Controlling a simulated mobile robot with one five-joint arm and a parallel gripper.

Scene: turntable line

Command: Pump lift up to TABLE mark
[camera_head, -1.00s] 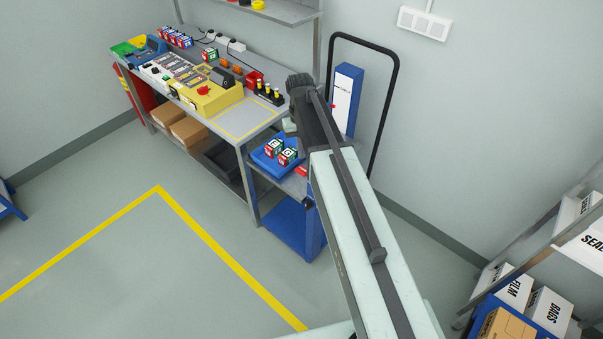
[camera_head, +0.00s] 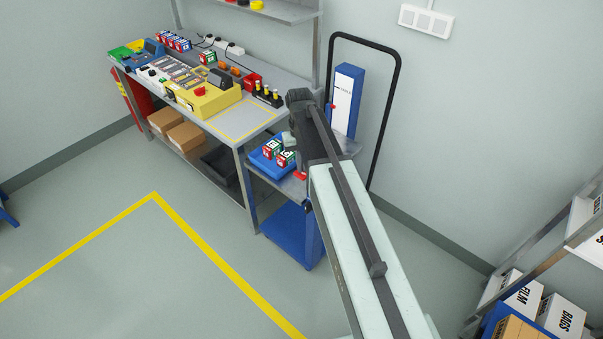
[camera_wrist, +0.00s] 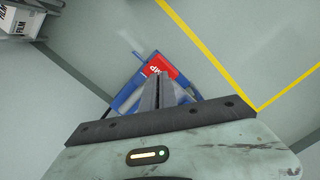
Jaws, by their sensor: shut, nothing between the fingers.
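The blue pump lift (camera_head: 286,232) stands at the right end of the workbench. Its grey platform (camera_head: 347,146) carries a blue tray (camera_head: 258,163) with red, white and green boxes. The white scale (camera_head: 344,100) on its blue column has a small mark near the top and a red pointer (camera_head: 333,106) at its left edge, which looks below that mark. In the wrist view, a red pedal (camera_wrist: 159,66) with white letters, partly hidden, lies on blue metal. My gripper (camera_wrist: 160,76) is shut and empty, its tips over the pedal; contact cannot be told. My arm hides its fingers in the head view.
The workbench (camera_head: 240,136) holds a yellow device (camera_head: 208,97) and other gear. The lift's black handle (camera_head: 397,95) stands by the wall. A shelf with boxes (camera_head: 556,312) is at the lower right. The floor inside the yellow line (camera_head: 210,247) is clear.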

